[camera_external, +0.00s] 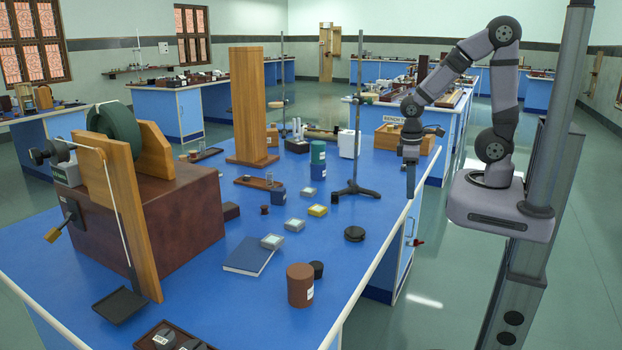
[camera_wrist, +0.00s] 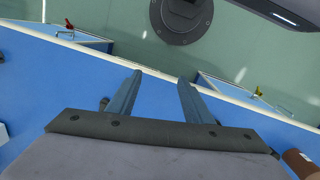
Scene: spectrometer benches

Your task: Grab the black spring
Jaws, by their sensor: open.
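I cannot clearly make out a black spring. A low black round thing (camera_external: 355,234) lies on the blue bench top, right of centre, and could be it; its coils are too small to tell. A short black cylinder (camera_external: 317,269) stands farther forward, beside the brown jar (camera_external: 300,285). My gripper (camera_external: 410,194) points down over the bench's right edge, apart from both. In the wrist view my gripper's fingers (camera_wrist: 160,78) are spread with nothing between them, over the blue bench top near its pale edge.
A stand with a black base (camera_external: 356,190) and tall rod rises left of my gripper. A wooden tower (camera_external: 248,105), a large brown box (camera_external: 165,215) and a blue book (camera_external: 249,256) occupy the bench. The bench top's right front is mostly clear.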

